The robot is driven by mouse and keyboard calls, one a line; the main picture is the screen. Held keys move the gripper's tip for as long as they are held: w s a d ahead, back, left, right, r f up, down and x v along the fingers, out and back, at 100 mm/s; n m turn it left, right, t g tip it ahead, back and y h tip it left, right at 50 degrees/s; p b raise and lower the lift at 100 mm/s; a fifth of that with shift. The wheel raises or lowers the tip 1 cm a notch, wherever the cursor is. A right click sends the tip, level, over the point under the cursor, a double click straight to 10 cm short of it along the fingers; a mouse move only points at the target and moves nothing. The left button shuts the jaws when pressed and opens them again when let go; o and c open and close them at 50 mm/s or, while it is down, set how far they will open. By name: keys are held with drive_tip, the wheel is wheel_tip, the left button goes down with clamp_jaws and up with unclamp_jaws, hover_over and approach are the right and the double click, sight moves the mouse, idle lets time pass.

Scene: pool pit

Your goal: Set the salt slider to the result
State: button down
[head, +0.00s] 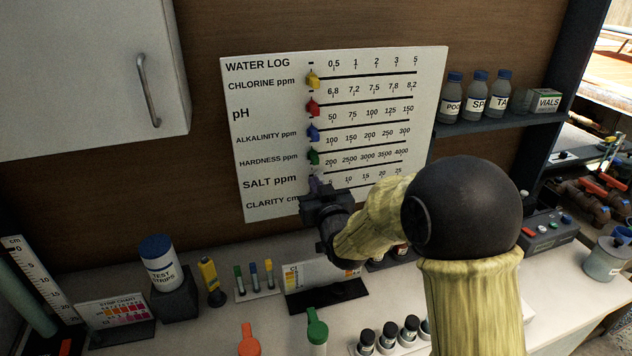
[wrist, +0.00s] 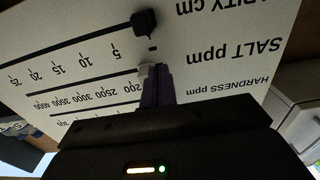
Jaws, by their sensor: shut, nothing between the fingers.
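The water log board (head: 428,75) hangs on the wooden wall, with the salt row second from the bottom. The salt slider (wrist: 146,70) is a small pale grey knob at the left, dash end of its line, before the 2000 mark. It looks upside down in the wrist view; in the head view it is mostly hidden by my gripper (head: 318,185). My gripper (wrist: 158,72) is shut and empty, its dark fingertips right beside the salt slider. I cannot tell whether they touch it.
Yellow, red, blue and green sliders sit at the dash end of the rows above. The black clarity slider (wrist: 145,22) sits close by on the bottom row. A color chart stand (head: 325,290), test strips bottle (head: 158,264) and several small bottles stand on the counter below.

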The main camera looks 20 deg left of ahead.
drive_tip(key=shift+w+d+b, duration=0.2)
drive_tip(key=shift+w+d, duration=0.2)
drive_tip(key=shift+d, duration=0.2)
drive_tip(key=shift+w+d+b, duration=0.2)
drive_tip(key=shift+w+d, duration=0.15)
drive_tip(key=shift+d, duration=0.25)
drive_tip(key=shift+s+a+b, duration=0.45)
drive_tip(key=shift+a, duration=0.25)
drive_tip(key=b+v, duration=0.3)
drive_tip(key=v, duration=0.4)
drive_tip(key=shift+b, duration=0.3)
